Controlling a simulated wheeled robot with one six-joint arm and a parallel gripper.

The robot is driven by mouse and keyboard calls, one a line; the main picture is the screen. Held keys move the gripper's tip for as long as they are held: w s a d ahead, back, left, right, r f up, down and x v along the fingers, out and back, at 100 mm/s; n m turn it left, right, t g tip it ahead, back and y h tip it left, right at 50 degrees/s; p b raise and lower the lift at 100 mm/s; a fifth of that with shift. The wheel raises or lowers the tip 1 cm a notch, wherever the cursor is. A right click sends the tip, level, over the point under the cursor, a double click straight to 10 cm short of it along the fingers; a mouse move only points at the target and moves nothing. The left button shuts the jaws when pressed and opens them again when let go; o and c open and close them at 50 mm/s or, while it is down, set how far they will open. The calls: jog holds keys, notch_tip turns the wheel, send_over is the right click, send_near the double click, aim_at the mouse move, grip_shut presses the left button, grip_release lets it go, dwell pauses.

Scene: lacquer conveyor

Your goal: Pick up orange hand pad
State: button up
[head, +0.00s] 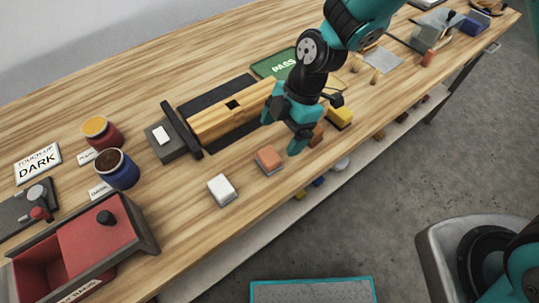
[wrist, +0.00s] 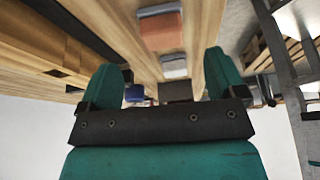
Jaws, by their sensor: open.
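A white hand pad (head: 221,190) lies to the left of the orange one. Brown and yellow blocks (head: 339,117) sit close on the right. A wooden board (head: 220,112) lies behind. Cans (head: 118,170) and a red box (head: 100,230) stand at left. Bare bench separates the two pads.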

aim_at(271, 154)
jog(key=p+x, duration=0.1)
jog(key=x, duration=0.3)
jog(key=p+x, duration=0.1)
jog(key=x, duration=0.3)
jog(key=shift+s+a, duration=0.1)
jog(key=shift+s, duration=0.15)
jog(key=shift+r, duration=0.1)
jog(key=c, duration=1)
